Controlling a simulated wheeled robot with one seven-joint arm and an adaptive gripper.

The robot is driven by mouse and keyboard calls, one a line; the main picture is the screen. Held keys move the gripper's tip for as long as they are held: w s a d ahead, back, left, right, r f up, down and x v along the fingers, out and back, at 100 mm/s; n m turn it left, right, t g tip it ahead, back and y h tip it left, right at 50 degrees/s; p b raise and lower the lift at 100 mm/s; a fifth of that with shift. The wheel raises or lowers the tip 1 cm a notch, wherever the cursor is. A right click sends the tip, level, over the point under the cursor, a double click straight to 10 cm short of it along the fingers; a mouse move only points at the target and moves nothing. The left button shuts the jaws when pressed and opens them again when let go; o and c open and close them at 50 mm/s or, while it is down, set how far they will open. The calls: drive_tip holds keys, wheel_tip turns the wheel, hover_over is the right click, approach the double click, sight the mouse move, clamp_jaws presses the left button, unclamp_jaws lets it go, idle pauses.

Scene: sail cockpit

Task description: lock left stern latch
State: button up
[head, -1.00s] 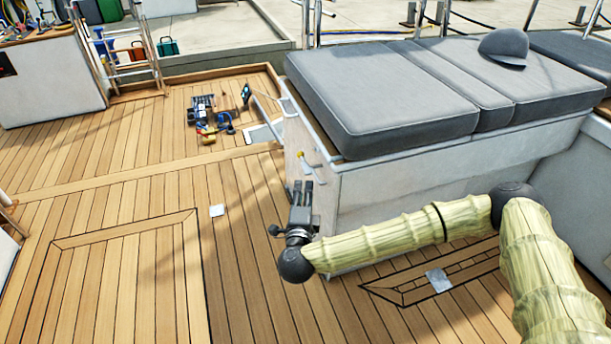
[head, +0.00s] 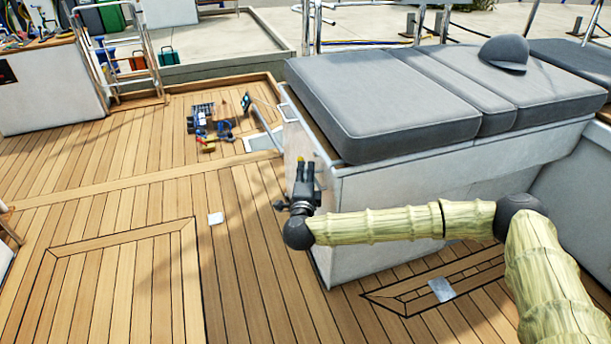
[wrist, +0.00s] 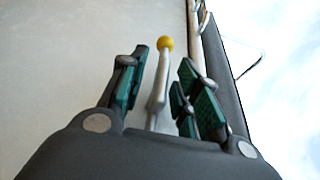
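The latch is a pale metal lever with a yellow ball knob (wrist: 166,43), on the light end wall of the cushioned bench. In the wrist view its lever (wrist: 158,85) stands between the two green-padded fingers, with gaps visible on both sides. My gripper (head: 304,168) is open at the bench's near left corner in the head view, fingers pointing up. There it hides most of the lever, and only a bit of yellow (head: 300,159) shows. Whether the lever is locked cannot be told.
The bench (head: 440,205) carries grey cushions (head: 385,100) and a grey cap (head: 505,53). A metal rail runs along its edge. Small tools and a blue item (head: 205,122) lie on the deck behind. The wooden deck (head: 120,245) to the left is clear.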

clamp_jaws()
